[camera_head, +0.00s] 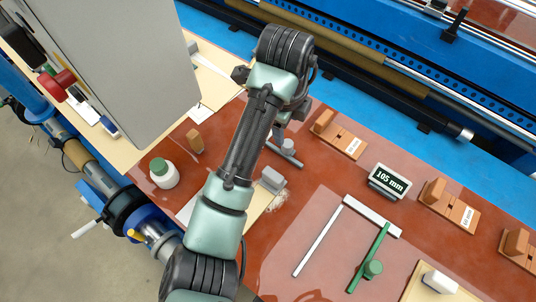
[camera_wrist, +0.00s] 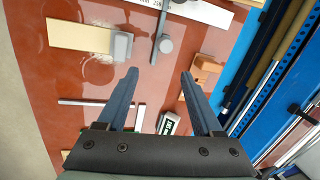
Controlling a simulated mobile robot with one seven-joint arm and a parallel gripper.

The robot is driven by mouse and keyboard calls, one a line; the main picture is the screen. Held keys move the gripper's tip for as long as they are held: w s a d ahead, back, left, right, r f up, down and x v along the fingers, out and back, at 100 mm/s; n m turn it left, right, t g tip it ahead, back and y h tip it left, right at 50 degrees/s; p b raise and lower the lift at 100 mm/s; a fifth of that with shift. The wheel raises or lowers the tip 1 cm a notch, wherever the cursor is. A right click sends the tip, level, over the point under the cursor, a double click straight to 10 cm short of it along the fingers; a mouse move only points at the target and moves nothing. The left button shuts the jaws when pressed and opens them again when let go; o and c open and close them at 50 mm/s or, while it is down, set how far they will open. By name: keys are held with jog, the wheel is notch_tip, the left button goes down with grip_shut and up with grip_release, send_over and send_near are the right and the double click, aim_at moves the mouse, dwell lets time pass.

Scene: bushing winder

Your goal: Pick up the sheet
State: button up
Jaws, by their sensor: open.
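I cannot tell for certain which thing is the sheet. A thin, see-through pale area (camera_head: 318,205) lies flat on the red-brown table and looks like a clear film. A white paper-like piece (camera_head: 201,114) lies at the table's upper left, partly behind the grey cabinet. A white printed strip (camera_wrist: 203,12) shows at the top of the wrist view. My gripper (camera_wrist: 160,82) is open and empty, its two fingers spread above the table. In the head view my arm largely hides the gripper. A grey knob on a bar (camera_wrist: 164,45) shows beyond the fingertips.
A beige board with a grey block (camera_head: 272,180), a white bottle with green cap (camera_head: 164,173), wooden blocks (camera_head: 340,134), a "105 mm" display (camera_head: 389,182), and a white and green measuring frame (camera_head: 370,215) stand on the table. The blue machine (camera_head: 440,80) borders its far side.

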jog(key=s+a+f+m+g, duration=0.2)
jog(key=s+a+f+g, duration=0.1)
jog(key=s, duration=0.1)
jog(key=p, duration=0.2)
send_over(273, 174)
jog(key=shift+t+y, duration=0.3)
jog(key=shift+y, duration=0.1)
jog(key=f, duration=0.5)
jog(key=shift+w+a+f, duration=0.15)
jog(key=shift+a+f, duration=0.05)
jog(key=shift+f, duration=0.1)
jog(key=shift+d+f+p, duration=0.15)
jog(key=shift+f+p, duration=1)
jog(key=shift+f, duration=2)
grip_shut()
